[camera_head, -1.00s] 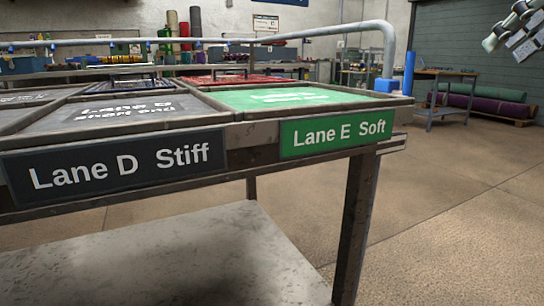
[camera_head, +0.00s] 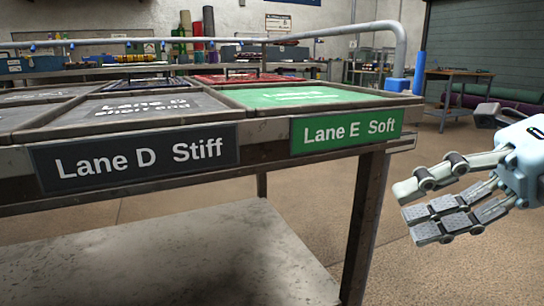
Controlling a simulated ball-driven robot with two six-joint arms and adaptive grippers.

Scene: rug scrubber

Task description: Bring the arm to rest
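My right gripper (camera_head: 409,207) is at the right side of the head view, in the air to the right of the table. It points left and slightly down. Its jointed fingers are extended roughly side by side, with a gap between the upper one and the lower two. Nothing shows between them, and it looks open. My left gripper and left arm are not in view.
The table (camera_head: 170,265) has a "Lane D Stiff" sign (camera_head: 140,158) and a green "Lane E Soft" sign (camera_head: 346,130) on its front edge. The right gripper is close to its right corner. A workbench (camera_head: 455,76) stands behind. The floor (camera_head: 440,275) at right is clear.

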